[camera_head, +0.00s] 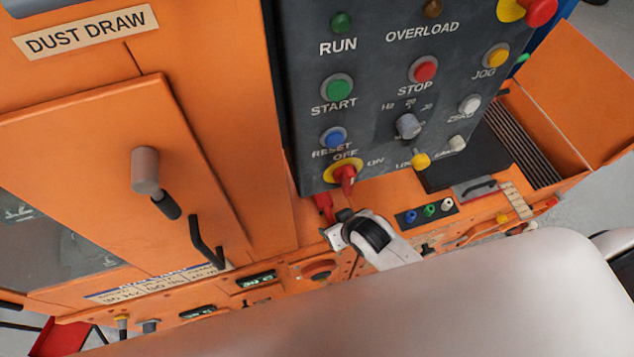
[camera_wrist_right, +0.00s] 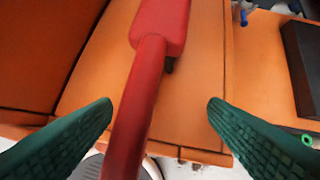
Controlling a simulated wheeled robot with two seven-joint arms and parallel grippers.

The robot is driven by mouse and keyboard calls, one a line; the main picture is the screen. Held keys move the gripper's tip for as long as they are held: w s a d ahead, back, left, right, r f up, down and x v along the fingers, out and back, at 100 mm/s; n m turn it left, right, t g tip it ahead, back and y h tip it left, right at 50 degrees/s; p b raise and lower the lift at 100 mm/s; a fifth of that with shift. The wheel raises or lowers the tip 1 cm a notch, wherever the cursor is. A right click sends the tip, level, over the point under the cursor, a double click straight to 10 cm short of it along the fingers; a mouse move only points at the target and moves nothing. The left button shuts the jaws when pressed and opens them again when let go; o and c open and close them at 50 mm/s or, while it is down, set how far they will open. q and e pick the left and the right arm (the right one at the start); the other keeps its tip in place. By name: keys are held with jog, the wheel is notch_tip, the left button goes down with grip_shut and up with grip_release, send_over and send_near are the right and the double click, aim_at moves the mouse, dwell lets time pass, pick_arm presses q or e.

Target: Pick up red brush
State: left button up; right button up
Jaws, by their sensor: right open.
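The red brush (camera_wrist_right: 160,30) lies on the orange surface in the right wrist view. Its wide part is at the top and its long handle runs down towards the bottom edge. My right gripper (camera_wrist_right: 160,106) is open, with one green ribbed finger on each side of the handle and a gap on both sides. In the head view a small piece of red (camera_head: 324,205), apparently the brush, shows beside my right gripper (camera_head: 345,228), under the control panel; the rest is hidden. My left gripper is not in view.
The dark control panel (camera_head: 375,110) with buttons and a red switch knob hangs just above my right gripper. An orange cabinet door (camera_head: 100,170) with a grey knob and a black handle is on the left. Blue, green and white knobs (camera_head: 429,210) sit right of the gripper.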

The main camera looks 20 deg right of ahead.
aim_at(324, 201)
jog(key=w, duration=0.2)
jog(key=shift+w+a, duration=0.3)
jog(key=w, duration=0.2)
jog(key=w+a+p, duration=0.1)
jog(key=w, duration=0.1)
jog(key=shift+w+r, duration=0.1)
jog(key=shift+w, duration=0.25)
jog(key=shift+w+a+f, duration=0.15)
jog(key=shift+w+f, duration=0.05)
jog(key=shift+f, duration=0.4)
jog(key=shift+c, duration=0.2)
jog(key=c, duration=1.2)
